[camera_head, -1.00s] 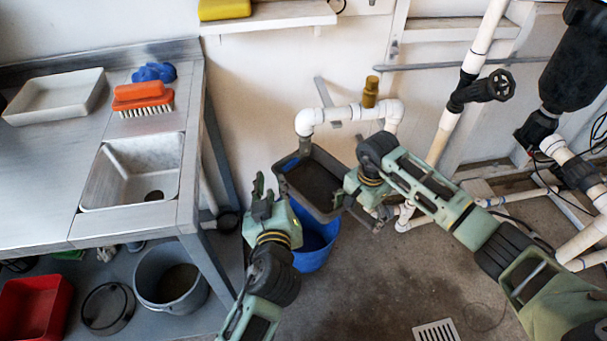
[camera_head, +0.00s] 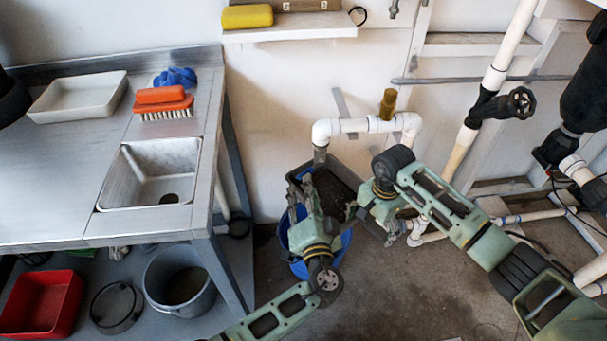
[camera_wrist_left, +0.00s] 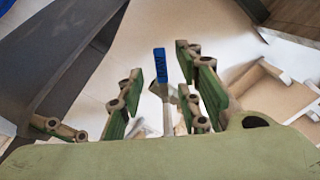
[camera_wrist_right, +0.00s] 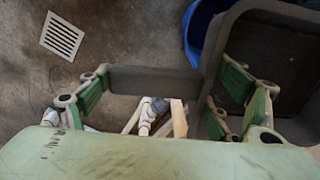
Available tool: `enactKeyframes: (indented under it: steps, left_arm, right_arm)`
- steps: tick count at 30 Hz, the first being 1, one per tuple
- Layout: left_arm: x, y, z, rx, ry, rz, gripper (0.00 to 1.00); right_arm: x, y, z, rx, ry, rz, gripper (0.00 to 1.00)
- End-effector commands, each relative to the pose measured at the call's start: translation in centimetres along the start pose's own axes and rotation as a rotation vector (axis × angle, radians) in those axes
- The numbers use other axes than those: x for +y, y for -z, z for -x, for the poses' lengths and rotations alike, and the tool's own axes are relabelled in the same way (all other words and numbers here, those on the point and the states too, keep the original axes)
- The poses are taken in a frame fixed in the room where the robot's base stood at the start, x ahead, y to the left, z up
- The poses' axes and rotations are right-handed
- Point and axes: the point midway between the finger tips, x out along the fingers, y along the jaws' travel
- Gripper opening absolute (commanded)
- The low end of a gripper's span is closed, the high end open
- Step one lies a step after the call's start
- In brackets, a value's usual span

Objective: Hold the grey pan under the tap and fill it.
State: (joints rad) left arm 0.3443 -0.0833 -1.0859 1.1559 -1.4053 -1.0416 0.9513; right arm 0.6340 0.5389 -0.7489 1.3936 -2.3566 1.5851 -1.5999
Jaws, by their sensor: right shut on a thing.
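The grey pan (camera_head: 345,190) is under the down-turned spout of the tap (camera_head: 320,148) on the white pipe, above a blue bucket. My right gripper (camera_head: 355,206) is shut on the pan's right side; a dark grey edge of the pan (camera_wrist_right: 155,82) lies between its fingers in the right wrist view. My left gripper (camera_head: 303,200) is in front of the pan's left part in the head view, fingers pointing up. Its fingers stand apart in the left wrist view, with a blue-tipped lever (camera_wrist_left: 160,62) seen between them. I cannot tell whether the pan holds water.
The blue bucket (camera_head: 300,268) stands on the floor below the pan. A metal bench with a sink (camera_head: 150,175) is at left, with a brush (camera_head: 163,104) and white tray (camera_head: 78,96) on it. Pipes and a black valve wheel (camera_head: 521,101) crowd the right.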

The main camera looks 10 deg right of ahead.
Motion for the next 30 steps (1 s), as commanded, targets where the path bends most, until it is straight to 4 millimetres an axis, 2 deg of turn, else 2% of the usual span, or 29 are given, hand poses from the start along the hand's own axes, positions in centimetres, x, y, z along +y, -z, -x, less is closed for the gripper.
enactKeyframes:
  steps: [1, 6, 12, 24, 30]
  left_arm:
    - [-0.2, 0.1, -1.2, 0.0, 0.003, -0.001, 0.32]
    - [-0.1, 0.1, -4.1, -0.001, 0.002, 0.0, 0.32]
    - [0.0, 0.0, -6.0, -0.001, 0.0, 0.002, 0.32]
    - [0.0, 0.0, -6.7, -0.002, -0.002, 0.004, 0.32]
    - [0.0, 0.0, -6.6, -0.002, -0.002, 0.003, 0.16]
  right_arm:
    - [-0.2, 0.0, 0.2, 0.001, 0.007, 0.0, 0.35]
    - [-0.2, 0.0, 0.2, 0.001, 0.007, 0.0, 0.35]
    - [-0.2, 0.0, 0.2, 0.001, 0.007, 0.0, 0.35]
    - [-0.2, 0.0, 0.2, 0.001, 0.007, 0.0, 0.35]
    - [-0.2, 0.0, 0.2, 0.001, 0.007, 0.0, 0.35]
